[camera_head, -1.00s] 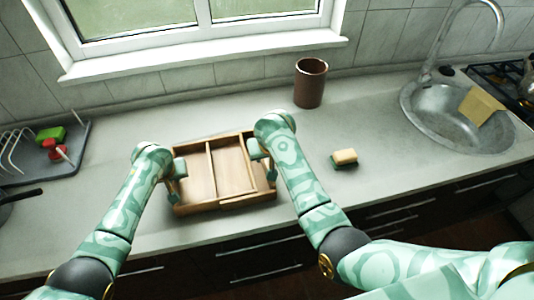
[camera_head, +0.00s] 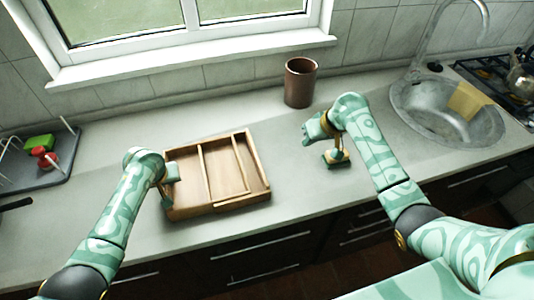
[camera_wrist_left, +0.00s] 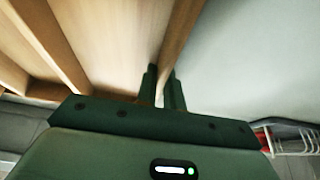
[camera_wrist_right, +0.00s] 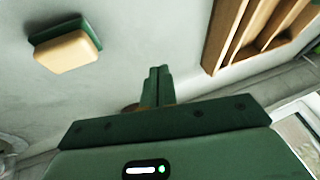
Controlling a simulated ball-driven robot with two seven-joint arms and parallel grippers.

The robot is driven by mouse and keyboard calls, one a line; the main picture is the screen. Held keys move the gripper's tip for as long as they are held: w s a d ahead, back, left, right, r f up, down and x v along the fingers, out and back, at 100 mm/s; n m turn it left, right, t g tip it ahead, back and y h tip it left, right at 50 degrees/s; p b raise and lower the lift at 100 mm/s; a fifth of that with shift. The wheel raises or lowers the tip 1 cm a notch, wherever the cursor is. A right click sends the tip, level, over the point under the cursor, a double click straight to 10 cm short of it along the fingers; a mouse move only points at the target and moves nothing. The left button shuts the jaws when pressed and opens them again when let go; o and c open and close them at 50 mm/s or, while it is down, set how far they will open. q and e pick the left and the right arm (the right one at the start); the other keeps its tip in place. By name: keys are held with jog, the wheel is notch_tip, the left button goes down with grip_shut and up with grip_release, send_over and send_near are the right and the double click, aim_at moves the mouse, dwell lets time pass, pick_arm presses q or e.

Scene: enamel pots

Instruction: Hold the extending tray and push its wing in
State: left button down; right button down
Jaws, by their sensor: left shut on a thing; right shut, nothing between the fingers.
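The wooden extending tray (camera_head: 186,212) lies on the counter, with inner dividers running front to back. I cannot tell how far its wing sticks out. My left gripper (camera_head: 168,188) is shut on the tray's left wall; the left wrist view shows this wall (camera_wrist_left: 183,40) between the fingers (camera_wrist_left: 163,88). My right gripper (camera_head: 336,146) is shut and empty, off to the right of the tray and apart from it. In the right wrist view its fingers (camera_wrist_right: 157,86) are together, with the tray (camera_wrist_right: 222,38) at the upper right.
A brown cup (camera_head: 300,85) stands at the back. A dish rack (camera_head: 40,175) is at left, a sink (camera_head: 440,120) at right. Counter between tray and sponge is clear.

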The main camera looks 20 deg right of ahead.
pick_arm(q)
jog(key=shift+a, duration=0.1)
pick_arm(e)
jog(key=a+r+y, duration=0.2)
jog(key=a+y, duration=0.1)
jog(key=n, duration=0.1)
send_near(253, 170)
jog(key=w+d, duration=0.3)
jog(key=d, duration=0.1)
jog(key=shift+w+f, duration=0.3)
jog(key=shift+f, duration=0.05)
jog(key=a, duration=0.3)
jog(key=shift+w+a+f, duration=0.1)
jog(key=shift+a+f, duration=0.05)
jog(key=shift+f, duration=0.25)
jog(key=shift+a, duration=0.55)
jog(key=shift+a, duration=2.4)
jog(key=shift+d, duration=0.1)
